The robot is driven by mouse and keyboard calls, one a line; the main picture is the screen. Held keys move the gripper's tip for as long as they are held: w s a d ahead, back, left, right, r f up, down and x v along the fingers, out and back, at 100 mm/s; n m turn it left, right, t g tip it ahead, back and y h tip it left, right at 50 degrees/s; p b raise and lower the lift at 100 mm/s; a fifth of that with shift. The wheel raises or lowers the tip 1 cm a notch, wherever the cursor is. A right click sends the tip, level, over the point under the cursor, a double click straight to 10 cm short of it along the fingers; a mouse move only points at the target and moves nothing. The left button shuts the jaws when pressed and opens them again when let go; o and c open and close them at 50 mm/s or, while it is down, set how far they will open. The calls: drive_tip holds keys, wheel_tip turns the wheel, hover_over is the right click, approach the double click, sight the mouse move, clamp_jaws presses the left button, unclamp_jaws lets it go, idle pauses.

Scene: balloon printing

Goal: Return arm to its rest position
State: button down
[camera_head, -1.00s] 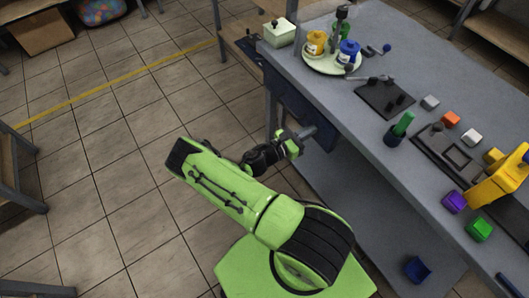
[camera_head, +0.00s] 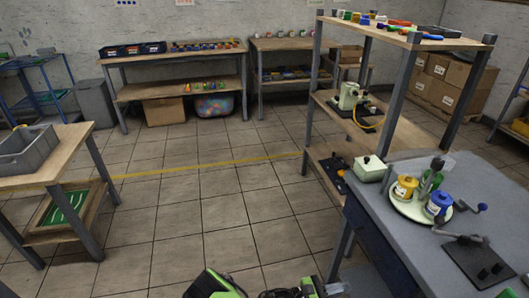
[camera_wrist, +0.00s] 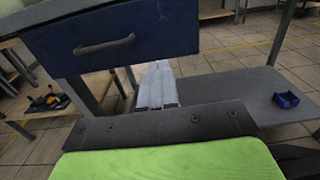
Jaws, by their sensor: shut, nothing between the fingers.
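My arm (camera_head: 212,284) shows only in part at the bottom edge of the head view, folded low in front of me. My gripper (camera_wrist: 157,88) is shut and empty in the wrist view, its grey fingers together. In the head view its end (camera_head: 335,288) is just visible at the bottom edge, left of the grey workbench (camera_head: 398,240). In the wrist view the blue drawer (camera_wrist: 150,32) with a dark handle is above and beyond the fingers. I cannot tell the exact gap between them.
A plate (camera_head: 407,211) with yellow and blue pots stands on the workbench near a pale green box (camera_head: 368,168). A wooden shelf unit (camera_head: 400,32) rises behind. A blue bin (camera_wrist: 287,100) sits on the bench's lower shelf. The tiled floor (camera_head: 190,205) at left is clear.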

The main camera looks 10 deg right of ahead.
drive_tip(key=s+a+r+m+g+y+p, duration=0.1)
drive_tip(key=a+r+m+y+p, duration=0.25)
drive_tip(key=r+m+y, duration=0.55)
drive_tip(key=s+a+r+m+g+y+p, duration=0.1)
drive_tip(key=a+r+m+y+p, duration=0.3)
drive_tip(key=r, duration=0.9)
drive_tip(key=s+a+r+m+t+y+p, duration=0.1)
drive_tip(key=s+a+r+m+t+y, duration=0.1)
drive_tip(key=s+r, duration=0.3)
drive_tip(key=s+a+r+m+t+y+p, duration=0.2)
drive_tip(key=s+a+r+m+t+y, duration=0.1)
drive_tip(key=r, duration=1.1)
drive_tip(key=s+a+t, duration=0.1)
drive_tip(key=s+t, duration=0.1)
drive_tip(key=s, duration=0.1)
drive_tip(key=shift+s+a, duration=0.25)
drive_tip(key=shift+a, duration=0.1)
